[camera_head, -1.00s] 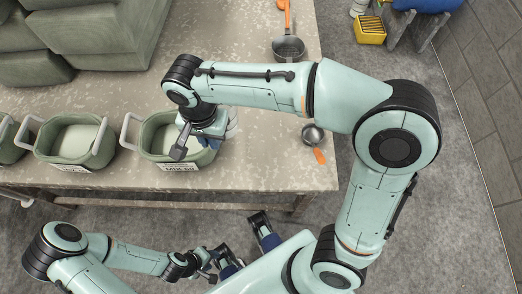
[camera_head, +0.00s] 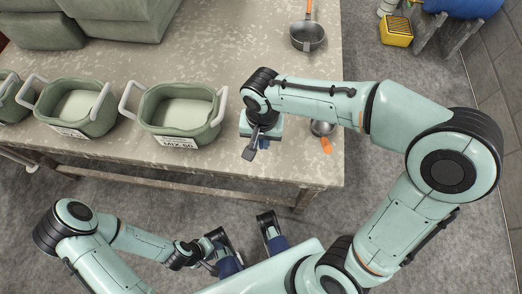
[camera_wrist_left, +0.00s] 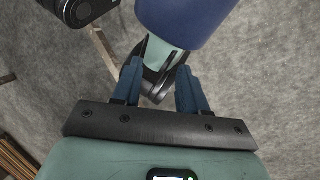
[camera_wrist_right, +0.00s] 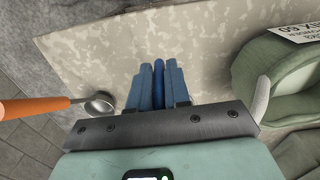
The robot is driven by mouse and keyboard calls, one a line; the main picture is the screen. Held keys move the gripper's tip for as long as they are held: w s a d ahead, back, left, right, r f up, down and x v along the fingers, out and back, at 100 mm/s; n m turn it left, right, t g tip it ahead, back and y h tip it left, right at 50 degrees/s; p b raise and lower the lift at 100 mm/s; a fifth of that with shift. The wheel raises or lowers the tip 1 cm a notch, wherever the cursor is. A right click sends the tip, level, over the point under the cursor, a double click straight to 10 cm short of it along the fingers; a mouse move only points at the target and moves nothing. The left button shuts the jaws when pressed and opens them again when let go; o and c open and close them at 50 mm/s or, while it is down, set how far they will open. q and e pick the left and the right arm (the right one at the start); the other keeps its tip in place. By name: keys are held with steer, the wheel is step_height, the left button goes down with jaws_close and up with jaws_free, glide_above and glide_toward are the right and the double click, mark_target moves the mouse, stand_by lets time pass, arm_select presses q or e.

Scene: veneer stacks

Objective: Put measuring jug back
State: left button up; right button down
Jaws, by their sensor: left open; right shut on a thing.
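My right gripper (camera_wrist_right: 159,75) is shut on a narrow dark blue bar (camera_wrist_right: 158,78) in the right wrist view. The bar may be part of the measuring jug, but I cannot tell. No jug body shows clearly. In the head view the right gripper (camera_head: 262,140) is over the table's front part, right of the tub labelled MIX 60 (camera_head: 180,142) and apart from it; my wrist hides what it holds. My left gripper (camera_wrist_left: 158,85) is open and empty, over the floor in front of the table.
The stone-topped table (camera_head: 265,185) has bare room at its front right. A ladle with an orange handle (camera_head: 326,144) lies near the right edge. A pan (camera_head: 307,36) lies behind. Another green tub (camera_head: 75,115) stands left. Grey-green stacks (camera_head: 115,15) stand at the back.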

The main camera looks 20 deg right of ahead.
steer(key=shift+f+b, duration=0.75)
steer(key=shift+f, duration=2.8)
steer(key=shift+f, duration=0.1)
steer(key=c, duration=1.5)
jaws_free()
steer(key=shift+f, duration=0.1)
steer(key=o, duration=0.4)
step_height(320, 180, up, 12)
steer(key=p, duration=0.3)
steer(key=shift+s+d+r, duration=0.1)
steer(key=shift+r, duration=0.15)
